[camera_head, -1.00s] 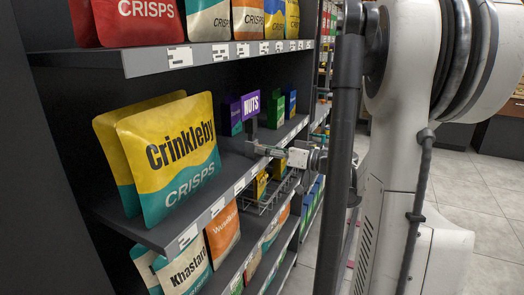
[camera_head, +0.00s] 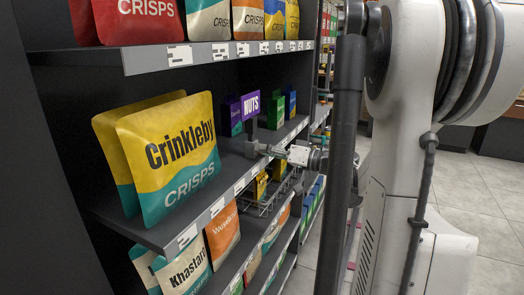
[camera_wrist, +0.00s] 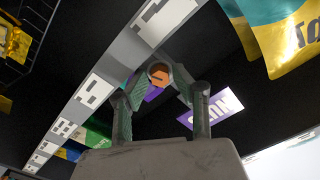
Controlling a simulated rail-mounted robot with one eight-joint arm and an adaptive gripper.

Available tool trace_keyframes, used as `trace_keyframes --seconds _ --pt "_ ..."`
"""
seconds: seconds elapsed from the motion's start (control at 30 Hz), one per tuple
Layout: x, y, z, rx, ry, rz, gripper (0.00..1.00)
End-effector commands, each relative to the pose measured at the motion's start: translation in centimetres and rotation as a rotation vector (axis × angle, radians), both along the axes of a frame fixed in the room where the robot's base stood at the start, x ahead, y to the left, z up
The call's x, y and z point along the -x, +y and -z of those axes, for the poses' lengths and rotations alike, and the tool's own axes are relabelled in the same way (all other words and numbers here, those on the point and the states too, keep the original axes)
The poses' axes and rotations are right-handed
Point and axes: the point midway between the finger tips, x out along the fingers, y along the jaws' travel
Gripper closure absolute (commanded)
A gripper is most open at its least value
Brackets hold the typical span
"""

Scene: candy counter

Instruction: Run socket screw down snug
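A small orange-brown hexagonal head (camera_wrist: 159,74), likely the socket screw, shows in the wrist view between my fingertips. My gripper (camera_wrist: 161,84) has one finger on each side of it, and both pads appear to press on it. In the head view my gripper (camera_head: 262,149) reaches in from the right at the shelf's front edge, below the purple NUTS box. A dark upright piece (camera_head: 251,133) stands at the fingertips. The screw itself is too small to make out in the head view, and its thread and seat are hidden.
The shelf (camera_head: 215,208) has white price labels along its front edge. Crinkleby crisps bags (camera_head: 168,155) stand at the left and the NUTS box (camera_head: 250,105) behind my gripper. A wire basket (camera_head: 262,205) hangs just below. More crisps stand on the shelf above. Open floor lies at the right.

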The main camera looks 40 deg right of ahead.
Motion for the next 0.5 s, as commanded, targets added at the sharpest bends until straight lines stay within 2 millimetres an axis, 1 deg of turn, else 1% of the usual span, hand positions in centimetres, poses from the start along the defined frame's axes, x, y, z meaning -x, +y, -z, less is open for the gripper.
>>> trace_keyframes --seconds 0.5 --pt "3.0 -1.3 0.0 0.000 0.000 0.002 0.74"
